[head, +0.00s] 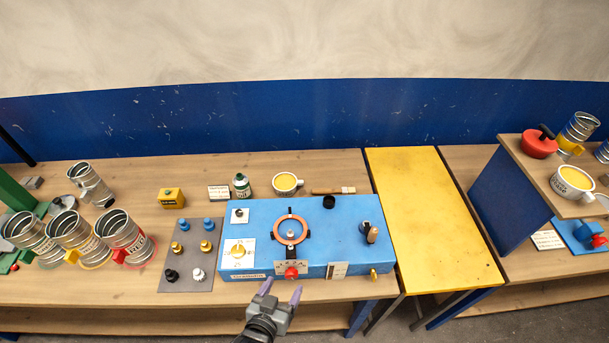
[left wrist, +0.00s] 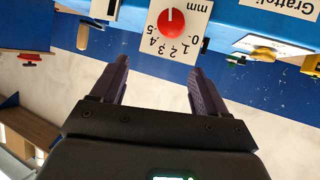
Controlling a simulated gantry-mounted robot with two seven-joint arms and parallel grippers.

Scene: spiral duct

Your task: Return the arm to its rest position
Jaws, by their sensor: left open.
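My left gripper (head: 281,291) is in front of the blue machine (head: 340,215), near the table's front edge in the head view. It is open, with nothing between its dark purple fingers; they also show in the left wrist view (left wrist: 159,70). In the left wrist view, a white dial plate marked in mm, with a red knob (left wrist: 171,21), lies beyond the fingertips and apart from them. My right gripper is in neither view.
Several metal duct pieces (head: 127,236) stand on the left of the wooden table. A grey mat (head: 189,280) with small knobs lies left of the machine. A bare yellow table (head: 415,215) stands right of it. A shelf (head: 535,185) with cups and tins is far right.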

